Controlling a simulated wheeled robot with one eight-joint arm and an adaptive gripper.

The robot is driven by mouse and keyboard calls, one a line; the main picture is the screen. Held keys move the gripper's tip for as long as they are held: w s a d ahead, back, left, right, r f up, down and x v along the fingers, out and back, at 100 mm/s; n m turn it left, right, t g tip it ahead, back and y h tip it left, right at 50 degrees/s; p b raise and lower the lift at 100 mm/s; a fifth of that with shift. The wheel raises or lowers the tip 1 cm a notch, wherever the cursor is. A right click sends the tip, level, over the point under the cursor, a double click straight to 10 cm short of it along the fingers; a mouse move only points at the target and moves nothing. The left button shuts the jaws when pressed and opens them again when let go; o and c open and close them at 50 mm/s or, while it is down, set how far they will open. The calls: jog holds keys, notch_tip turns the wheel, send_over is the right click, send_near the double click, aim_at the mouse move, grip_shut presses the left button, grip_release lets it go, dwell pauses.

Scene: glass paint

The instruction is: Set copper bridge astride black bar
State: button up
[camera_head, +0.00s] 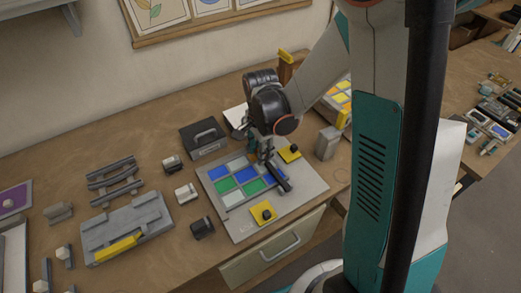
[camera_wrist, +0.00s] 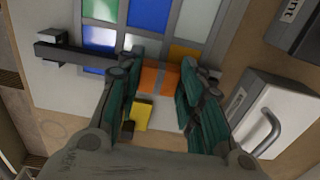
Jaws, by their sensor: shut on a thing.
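My gripper (camera_wrist: 157,82) is shut on the orange-brown copper bridge (camera_wrist: 158,80), seen between its teal fingers in the wrist view. The black bar (camera_wrist: 80,57) lies across the pane of coloured squares, left of the fingers in that view. Its right end runs close to or behind the left finger. In the head view my gripper (camera_head: 265,152) is low over the board, by the upper end of the black bar (camera_head: 280,181). The bridge cannot be made out there. I cannot tell whether the bridge touches the bar.
The grey board (camera_head: 243,226) carries yellow clamps with black knobs (camera_head: 267,213) at two corners. A black box with a handle (camera_head: 204,138) stands behind it. A grey block (camera_head: 327,142) stands to the right, and small clamps (camera_head: 186,193) to the left.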

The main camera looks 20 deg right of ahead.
jog(key=shift+r, duration=0.6)
jog(key=shift+f, duration=0.15)
dwell(1.2)
jog(key=shift+f+b, duration=0.5)
jog(key=shift+r, duration=0.65)
dwell(0.8)
jog(key=shift+f, duration=0.2)
dwell(0.3)
jog(key=shift+f+b, duration=0.3)
jog(key=shift+f, duration=0.15)
jog(key=shift+r+p, duration=0.4)
jog(key=shift+r, duration=0.25)
